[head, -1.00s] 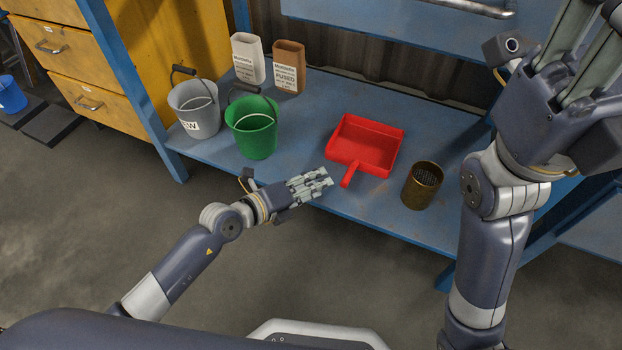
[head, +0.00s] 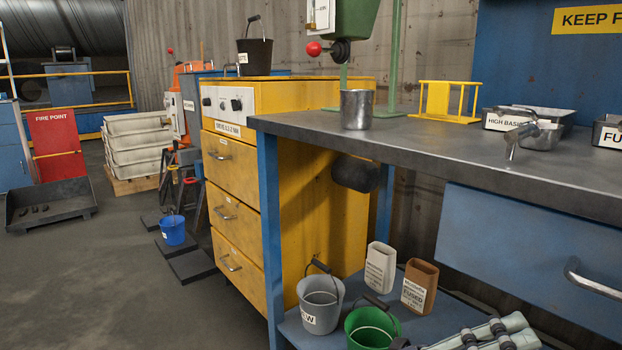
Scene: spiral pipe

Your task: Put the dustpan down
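The dustpan is not in view now; about a second ago a red dustpan lay on the blue lower shelf (head: 292,330), with no gripper touching it. Some grey-green fingers (head: 485,335) show at the bottom edge, just right of the green bucket.
A grey bucket (head: 321,310) and a green bucket (head: 370,330) stand on the lower shelf, with a white container (head: 380,268) and a brown container (head: 419,287) behind. The workbench top (head: 430,147) holds a metal cup (head: 356,110). Yellow drawers (head: 233,210) stand left; open floor lies beyond.

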